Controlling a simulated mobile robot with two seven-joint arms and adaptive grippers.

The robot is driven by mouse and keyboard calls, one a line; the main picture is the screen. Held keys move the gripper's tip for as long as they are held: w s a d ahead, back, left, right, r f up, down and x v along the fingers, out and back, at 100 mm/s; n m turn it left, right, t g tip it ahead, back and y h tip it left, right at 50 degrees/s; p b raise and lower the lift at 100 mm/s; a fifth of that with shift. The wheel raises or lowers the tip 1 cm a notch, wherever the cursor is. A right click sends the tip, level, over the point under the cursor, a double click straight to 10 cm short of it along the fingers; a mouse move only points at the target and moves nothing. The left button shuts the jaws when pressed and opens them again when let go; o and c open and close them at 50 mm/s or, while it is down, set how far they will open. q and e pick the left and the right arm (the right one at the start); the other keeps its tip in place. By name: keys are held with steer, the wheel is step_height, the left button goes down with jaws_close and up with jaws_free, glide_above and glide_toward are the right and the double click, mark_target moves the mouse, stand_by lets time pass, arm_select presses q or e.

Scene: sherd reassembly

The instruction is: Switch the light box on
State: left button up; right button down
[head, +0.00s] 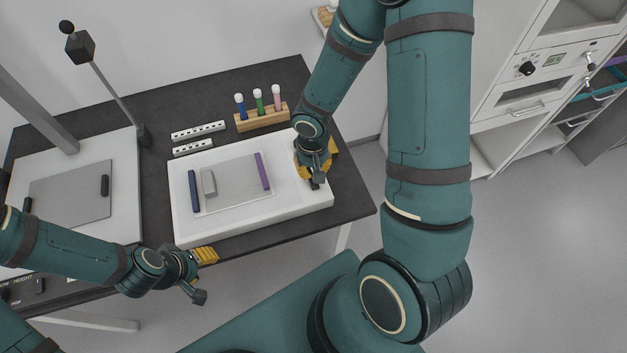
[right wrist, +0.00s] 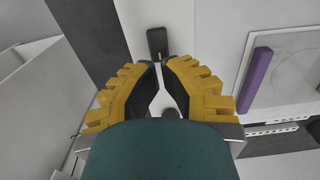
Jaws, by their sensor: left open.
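The light box (head: 300,208) is a white slab on the dark table, with a grey panel (head: 234,193) on top that looks unlit. My right gripper (head: 317,180) is over its right end and hides part of it. In the right wrist view, a small dark block (right wrist: 157,43), which looks like a switch, stands on the white top just beyond the fingertips. My right gripper also shows there (right wrist: 160,68), its tips close together with nothing between them. Whether it touches the block I cannot tell. My left gripper (head: 205,276) is open and empty by the table's front edge.
A blue bar (head: 194,191), a grey block (head: 209,183) and a purple bar (head: 262,171) lie on the light box. Behind stand a wooden rack (head: 262,118) with capped tubes and two white perforated strips (head: 198,130). A white board (head: 122,205) with a stand is at left.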

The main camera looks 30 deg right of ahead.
steer(key=shift+f+b, duration=1.7)
steer(key=shift+b, duration=0.15)
stand_by(0.9)
steer(key=shift+r, duration=0.1)
steer(key=shift+r+p, duration=2.5)
steer(key=shift+r, duration=1)
